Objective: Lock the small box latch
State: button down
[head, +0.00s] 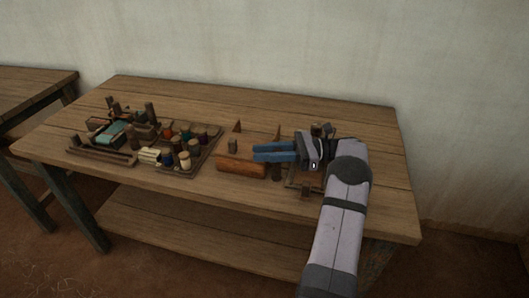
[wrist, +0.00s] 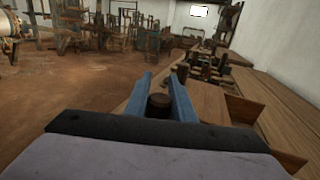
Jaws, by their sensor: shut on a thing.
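My gripper (head: 256,152) reaches left over the right half of the table, its blue fingers level and a little apart. In the wrist view the fingers (wrist: 160,78) stand on either side of a dark round piece (wrist: 158,104), and they are shut on it. I cannot tell whether this piece belongs to the latch. A small brown block (head: 232,146) stands just left of the fingertips. No latch is clearly visible, and my gripper hides part of the area around it.
An orange-brown roll (head: 240,168) lies in front of the fingers, with a dark cylinder (head: 276,173) beside it. A tray of spools (head: 212,141) and a wooden rack (head: 104,153) are at left. Two thin wedges (head: 238,126) stand behind. The table's back strip (head: 200,99) is clear.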

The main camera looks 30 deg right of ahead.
jog(key=c, duration=1.5)
grip_release()
jog(key=shift+r, duration=5)
